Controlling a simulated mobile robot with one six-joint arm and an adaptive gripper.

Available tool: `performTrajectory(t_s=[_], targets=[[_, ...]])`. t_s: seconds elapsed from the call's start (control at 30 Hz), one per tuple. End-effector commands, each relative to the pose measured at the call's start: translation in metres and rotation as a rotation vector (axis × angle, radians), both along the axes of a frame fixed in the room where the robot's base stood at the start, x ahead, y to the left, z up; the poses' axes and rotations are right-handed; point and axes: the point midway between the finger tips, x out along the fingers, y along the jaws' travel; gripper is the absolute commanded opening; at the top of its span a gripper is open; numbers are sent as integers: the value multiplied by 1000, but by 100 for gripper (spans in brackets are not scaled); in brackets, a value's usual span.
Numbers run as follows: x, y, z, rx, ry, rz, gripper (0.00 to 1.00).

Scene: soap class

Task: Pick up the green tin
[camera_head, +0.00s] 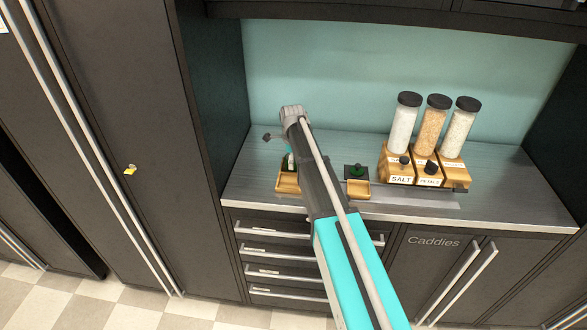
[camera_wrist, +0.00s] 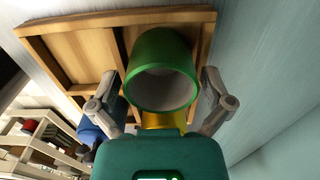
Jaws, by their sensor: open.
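The green tin (camera_wrist: 162,55) is a round, open-ended cylinder with a pale inside, and it shows large in the wrist view. A yellow surface (camera_wrist: 165,120) shows just below the tin's rim. In the head view my arm partly covers the left wooden tray (camera_head: 288,187), and the tin is too small there to make out surely.
On the counter (camera_head: 240,188), a small wooden tray (camera_head: 358,189) with a dark green item (camera_head: 357,171) stands right of my arm. Three tall dispensers (camera_head: 432,125) stand further right. A blue item (camera_wrist: 92,130) shows beside my gripper's left finger in the wrist view.

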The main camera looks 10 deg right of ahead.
Motion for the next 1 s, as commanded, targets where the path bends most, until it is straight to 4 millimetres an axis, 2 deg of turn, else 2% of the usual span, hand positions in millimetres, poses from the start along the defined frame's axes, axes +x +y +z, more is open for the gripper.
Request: performTrajectory(t_s=[0.13,0.73,0.77,1.0], targets=[[0,0,-6,0,0,0,100],[0,0,-6,0,0,1,100],[0,0,-6,0,0,1,96],[0,1,-6,0,0,1,52]])
